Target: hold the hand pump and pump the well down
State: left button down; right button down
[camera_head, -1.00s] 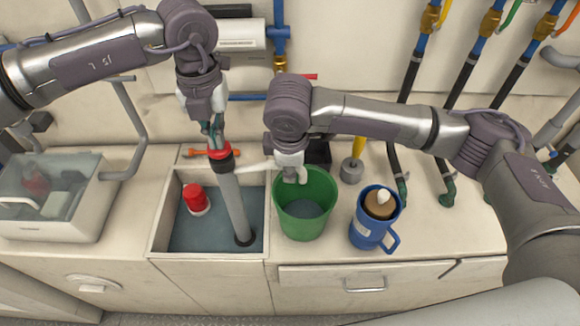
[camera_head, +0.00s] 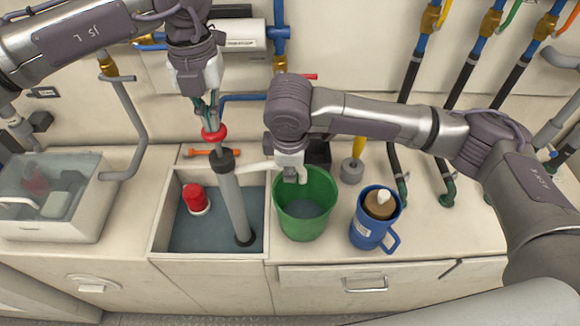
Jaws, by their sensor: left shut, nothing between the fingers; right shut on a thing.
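The hand pump, a grey tube (camera_head: 234,205) with a black collar and a red handle (camera_head: 214,134), stands slightly tilted in the open well (camera_head: 158,225), its foot in the dark water (camera_head: 205,238). A length of rod shows between the handle and the collar. My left gripper (camera_head: 210,122) is shut, its fingertips at the top of the red handle. A white spout (camera_head: 255,166) runs from the pump to the right. My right gripper (camera_head: 289,166) is shut on the spout near its outlet, over the green bucket (camera_head: 303,228). The bucket holds some dark water.
A red-capped float (camera_head: 194,198) sits in the well at left. A blue jug (camera_head: 366,232) stands right of the bucket. A clear-lidded box (camera_head: 50,228) is at left. An orange tool (camera_head: 207,152) lies behind the well; hoses and pipes line the wall.

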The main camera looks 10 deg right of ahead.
aim_at(215, 137)
pick_arm(q)
jog(key=shift+f, duration=0.1)
dwell(2.5)
jog(key=shift+f, duration=2.3)
jog(key=shift+r, duration=2.35)
dwell(0.5)
